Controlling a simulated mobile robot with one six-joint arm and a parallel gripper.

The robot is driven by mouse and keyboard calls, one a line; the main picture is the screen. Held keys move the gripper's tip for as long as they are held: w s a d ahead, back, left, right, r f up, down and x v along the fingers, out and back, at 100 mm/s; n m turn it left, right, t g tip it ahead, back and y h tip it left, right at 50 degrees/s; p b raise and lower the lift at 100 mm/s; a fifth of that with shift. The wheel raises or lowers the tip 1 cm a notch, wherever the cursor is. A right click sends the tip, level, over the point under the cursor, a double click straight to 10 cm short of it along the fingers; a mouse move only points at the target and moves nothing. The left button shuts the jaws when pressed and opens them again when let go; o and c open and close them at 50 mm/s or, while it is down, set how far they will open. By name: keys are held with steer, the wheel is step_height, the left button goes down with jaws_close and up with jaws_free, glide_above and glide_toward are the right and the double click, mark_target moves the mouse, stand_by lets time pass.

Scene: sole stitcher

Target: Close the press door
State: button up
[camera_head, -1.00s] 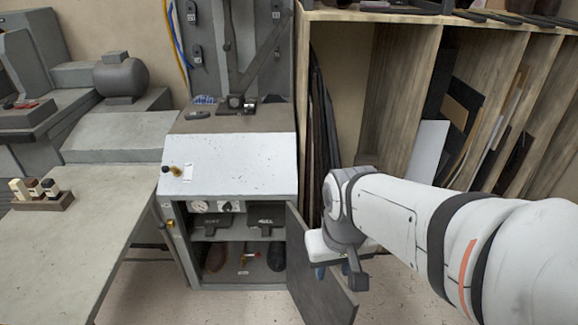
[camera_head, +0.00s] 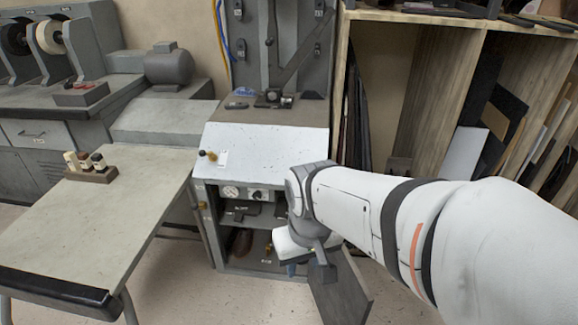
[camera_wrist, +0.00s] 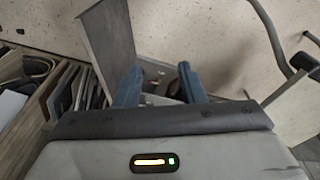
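The press door (camera_head: 342,291) is a dark grey panel standing open at the right side of the press cabinet (camera_head: 206,228), swung out towards me. My gripper (camera_head: 290,268) is in front of the right part of the cabinet opening, left of the door's visible part. My wrist and forearm hide the door's upper part and the hinge side. In the wrist view the door (camera_wrist: 106,38) is a grey panel beside the left blue finger. The two blue fingers (camera_wrist: 160,86) are apart with nothing clearly held. I cannot tell whether the left finger touches the door.
Inside the cabinet are a gauge (camera_head: 231,191) and dark shoe-like forms (camera_head: 241,242). A wooden rack (camera_head: 430,95) with sheets stands right. Some floor (camera_head: 215,295) is free in front.

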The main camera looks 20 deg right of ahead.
steer(key=shift+o, duration=1.4)
steer(key=shift+w+d+f, duration=0.1)
steer(key=shift+w+f, duration=0.05)
steer(key=shift+w, duration=0.2)
steer(key=w+d+f+m+b, duration=0.1)
steer(key=w, duration=0.1)
steer(key=w+d+f+m+b, duration=0.1)
steer(key=w+d+m, duration=0.1)
steer(key=w+d+m+g+b, duration=0.1)
steer(key=w+m, duration=0.1)
steer(key=shift+w+d+f+y+b, duration=0.2)
steer(key=shift+w+f+y+b, duration=0.2)
steer(key=w+d+f+m+y+b, duration=0.25)
steer(key=w+d+f+m, duration=0.4)
steer(key=d, duration=0.45)
steer(key=w+d+f+m+y+b, duration=0.1)
steer(key=w+d+f+m+b, duration=0.35)
steer(key=d+f+m, duration=0.5)
steer(key=f+n+b, duration=0.1)
steer(key=a+f+b, duration=0.1)
steer(key=f, duration=0.1)
steer(key=f+n, duration=0.1)
steer(key=shift+w+a+f+n+b, duration=0.3)
steer(key=shift+a+f+b, duration=0.05)
steer(key=shift+f+b, duration=0.05)
steer(key=shift+c, duration=0.4)
